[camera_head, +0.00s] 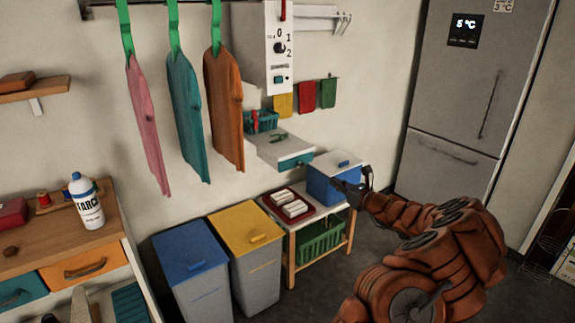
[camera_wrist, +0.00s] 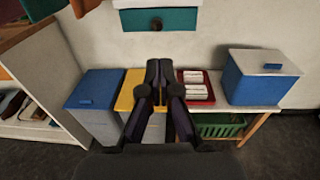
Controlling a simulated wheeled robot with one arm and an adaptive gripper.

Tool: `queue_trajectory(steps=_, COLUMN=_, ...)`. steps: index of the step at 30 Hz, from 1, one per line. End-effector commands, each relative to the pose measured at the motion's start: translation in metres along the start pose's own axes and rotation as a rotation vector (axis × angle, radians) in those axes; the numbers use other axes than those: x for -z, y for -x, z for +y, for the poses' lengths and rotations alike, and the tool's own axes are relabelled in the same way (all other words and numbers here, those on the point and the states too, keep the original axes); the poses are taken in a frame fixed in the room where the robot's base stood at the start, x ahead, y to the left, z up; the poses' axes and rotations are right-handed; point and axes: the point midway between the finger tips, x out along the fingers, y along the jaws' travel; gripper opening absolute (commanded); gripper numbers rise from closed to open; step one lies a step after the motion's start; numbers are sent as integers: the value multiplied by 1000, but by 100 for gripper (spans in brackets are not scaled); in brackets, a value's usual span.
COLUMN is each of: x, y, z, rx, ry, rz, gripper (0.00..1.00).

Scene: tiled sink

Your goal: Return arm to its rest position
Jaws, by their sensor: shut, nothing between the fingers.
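My gripper (camera_head: 361,183) is at the end of my orange-brown arm, which reaches in from the lower right in the head view. It shows in front of the right side of a blue box with a white lid (camera_head: 335,178). In the wrist view my gripper (camera_wrist: 160,68) points forward with its fingers together and nothing between them. There it shows in front of the yellow-lidded bin (camera_wrist: 131,90) and beside a red tray (camera_wrist: 207,98). I cannot tell the exact distance to these things.
A low table (camera_head: 291,263) holds the red tray and blue box, with a green basket (camera_head: 322,240) below. A blue-lidded bin (camera_head: 188,252) stands left. Shirts (camera_head: 224,110) hang above. A wall shelf with a teal drawer (camera_head: 290,161) is behind. A fridge (camera_head: 462,105) stands right.

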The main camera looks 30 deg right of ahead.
Motion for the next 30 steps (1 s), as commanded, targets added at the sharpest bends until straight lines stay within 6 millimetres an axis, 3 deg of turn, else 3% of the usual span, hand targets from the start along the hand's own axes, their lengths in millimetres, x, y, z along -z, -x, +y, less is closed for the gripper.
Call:
queue_trajectory(steps=7, x=-4, y=-3, z=6, rx=-13, ry=9, rz=-2, gripper=0)
queue_trajectory(steps=11, x=-23, y=-17, z=38, rx=-90, ry=64, rz=-10, gripper=0)
queue_trajectory(steps=15, x=-56, y=-38, z=108, rx=-249, ry=183, rz=-25, gripper=0)
queue_trajectory(steps=21, x=-98, y=-46, z=224, rx=-505, ry=398, rz=-53, gripper=0)
queue_trajectory(steps=26, x=-119, y=-31, z=319, rx=-723, ry=595, rz=-76, gripper=0)
queue_trajectory(steps=30, x=-125, y=0, z=398, rx=-926, ry=778, rz=-98, gripper=0)
